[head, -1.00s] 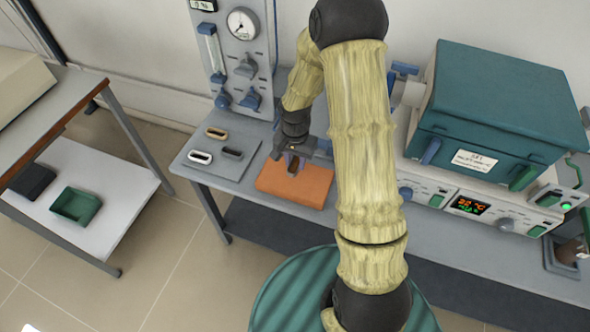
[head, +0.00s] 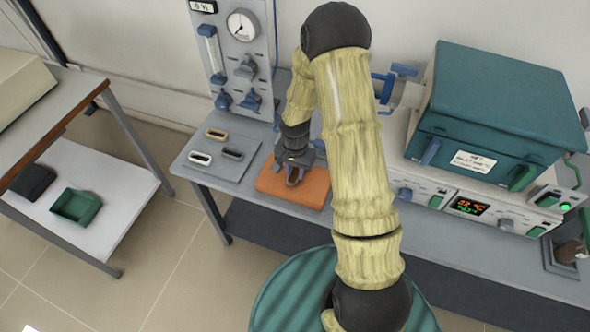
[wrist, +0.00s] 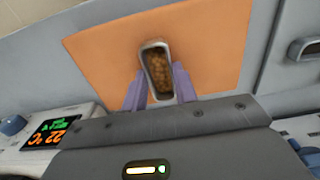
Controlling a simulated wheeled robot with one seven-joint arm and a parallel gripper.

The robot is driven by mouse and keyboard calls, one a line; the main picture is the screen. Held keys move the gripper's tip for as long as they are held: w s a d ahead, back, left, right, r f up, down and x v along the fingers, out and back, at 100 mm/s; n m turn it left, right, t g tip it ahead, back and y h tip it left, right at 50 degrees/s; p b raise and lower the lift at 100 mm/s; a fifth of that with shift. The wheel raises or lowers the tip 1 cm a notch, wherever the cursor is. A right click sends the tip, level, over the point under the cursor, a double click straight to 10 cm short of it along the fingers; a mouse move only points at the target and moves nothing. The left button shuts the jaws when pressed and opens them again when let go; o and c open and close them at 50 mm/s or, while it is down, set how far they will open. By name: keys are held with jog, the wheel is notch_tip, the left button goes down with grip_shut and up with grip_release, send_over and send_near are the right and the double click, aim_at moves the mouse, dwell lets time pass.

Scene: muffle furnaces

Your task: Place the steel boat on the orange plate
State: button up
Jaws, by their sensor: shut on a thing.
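The steel boat (wrist: 157,72) is a small grey metal trough with brown granules in it. In the wrist view it is between the two purple fingers of my gripper (wrist: 160,92), which is shut on it. The orange plate (wrist: 100,55) lies behind and around it in that view. In the head view my gripper (head: 292,180) is over the middle of the orange plate (head: 315,192), and my wrist hides most of the boat. I cannot tell whether the boat touches the plate.
Left of the plate, a grey mat (head: 222,170) holds a cream boat (head: 216,133), a pale boat (head: 201,157) and a dark boat (head: 232,153). A gauge panel (head: 236,60) stands behind. The teal furnace (head: 490,110) is to the right on the bench (head: 355,205).

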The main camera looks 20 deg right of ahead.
aim_at(295, 176)
jog(key=shift+f, duration=0.2)
jog(key=o, duration=1)
jog(key=shift+r, duration=0.1)
notch_tip(295, 176, up, 12)
jog(key=shift+r+b, duration=0.1)
jog(key=shift+b, duration=0.2)
